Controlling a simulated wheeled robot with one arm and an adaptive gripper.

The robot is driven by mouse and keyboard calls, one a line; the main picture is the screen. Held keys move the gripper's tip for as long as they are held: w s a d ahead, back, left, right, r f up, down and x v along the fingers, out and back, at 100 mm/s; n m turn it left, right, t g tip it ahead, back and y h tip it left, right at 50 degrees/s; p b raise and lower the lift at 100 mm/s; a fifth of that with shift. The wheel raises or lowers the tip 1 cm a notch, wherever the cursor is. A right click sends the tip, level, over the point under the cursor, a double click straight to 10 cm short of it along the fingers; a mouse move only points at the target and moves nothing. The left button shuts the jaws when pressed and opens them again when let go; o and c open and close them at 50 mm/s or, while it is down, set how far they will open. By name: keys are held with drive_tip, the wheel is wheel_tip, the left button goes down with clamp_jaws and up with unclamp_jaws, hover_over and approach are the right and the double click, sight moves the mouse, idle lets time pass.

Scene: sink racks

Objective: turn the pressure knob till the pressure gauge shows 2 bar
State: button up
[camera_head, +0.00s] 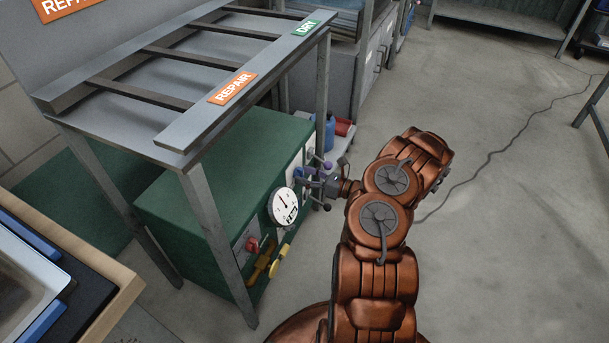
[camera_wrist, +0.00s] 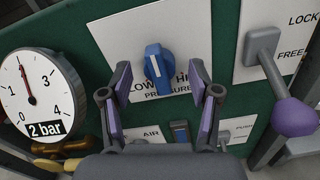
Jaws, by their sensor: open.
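The blue pressure knob (camera_wrist: 158,66) stands on a white plate marked LOW, PRESSURE and a partly hidden HIGH. Its ridge is nearly upright in the wrist view. My gripper (camera_wrist: 160,82) is open, with one purple-padded finger on each side of the knob and visible gaps between. The pressure gauge (camera_wrist: 38,95) is a white dial left of the knob, labelled 2 bar. Its red needle points up between 1 and 3. The gauge also shows in the head view (camera_head: 283,206).
A lever with a purple ball (camera_wrist: 294,117) on a LOCK/FREE plate is close right of my gripper. Below are AIR and PUSH labels. A red knob (camera_head: 252,245) and yellow handle (camera_head: 278,262) are lower on the green cabinet (camera_head: 225,170). A rack (camera_head: 190,120) overhangs it.

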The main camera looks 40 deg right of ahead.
drive_tip(key=v, duration=1.1)
drive_tip(key=shift+s+d+f, duration=0.1)
drive_tip(key=shift+s+d, duration=0.05)
drive_tip(key=shift+s, duration=0.05)
